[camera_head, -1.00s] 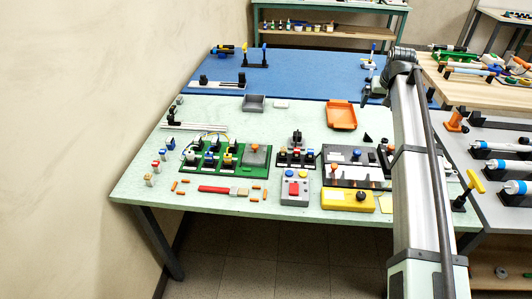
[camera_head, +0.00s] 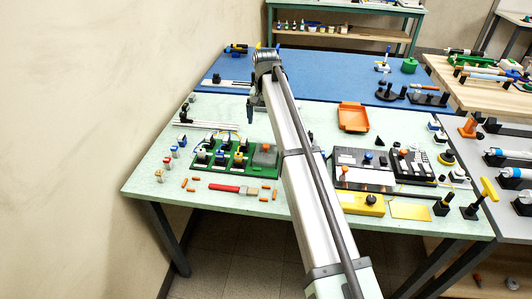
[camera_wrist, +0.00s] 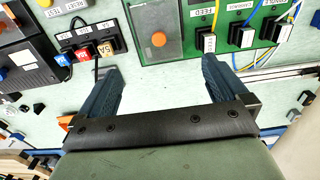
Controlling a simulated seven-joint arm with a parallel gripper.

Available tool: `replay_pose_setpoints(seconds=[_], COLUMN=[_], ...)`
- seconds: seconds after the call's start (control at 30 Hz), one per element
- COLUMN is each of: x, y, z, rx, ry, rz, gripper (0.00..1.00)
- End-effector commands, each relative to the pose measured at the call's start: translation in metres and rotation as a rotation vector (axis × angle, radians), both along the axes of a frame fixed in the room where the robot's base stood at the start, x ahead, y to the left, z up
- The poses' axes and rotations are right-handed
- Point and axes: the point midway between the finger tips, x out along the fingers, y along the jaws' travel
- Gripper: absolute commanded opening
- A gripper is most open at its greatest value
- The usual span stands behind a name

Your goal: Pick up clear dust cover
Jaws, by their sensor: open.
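A grey, square, see-through-looking piece with an orange knob (camera_head: 264,156) sits at the right end of the green circuit board (camera_head: 215,168). It looks like the dust cover, but I cannot be sure that it is clear. In the wrist view the grey piece (camera_wrist: 147,22) is at the top middle, with its orange knob (camera_wrist: 158,39) facing the camera. My gripper (camera_wrist: 160,66) is open and empty, its two dark fingers spread apart below the knob in the picture. In the head view my gripper (camera_head: 250,113) hangs above the table, behind the board, touching nothing visible.
Switches and cables stand on the board beside the grey piece. A black block with labelled switches (camera_wrist: 88,48) lies close by on its other side. An orange tray (camera_head: 352,117), black panel (camera_head: 350,158) and yellow box (camera_head: 360,204) are to the right. Bare table lies behind the board.

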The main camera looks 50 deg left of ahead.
Motion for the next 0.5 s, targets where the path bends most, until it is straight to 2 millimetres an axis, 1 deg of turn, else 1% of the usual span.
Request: replay_pose_setpoints(seconds=[0.17,0.27,0.5], x=[-0.001,-0.001,0.0], y=[0.0,0.0,0.0], z=[-0.013,-0.028,-0.068], rx=[-0.002,-0.002,-0.002], ry=[0.001,0.001,0.001], rz=[0.0,0.0,0.001], gripper=[1.0,1.0,1.0])
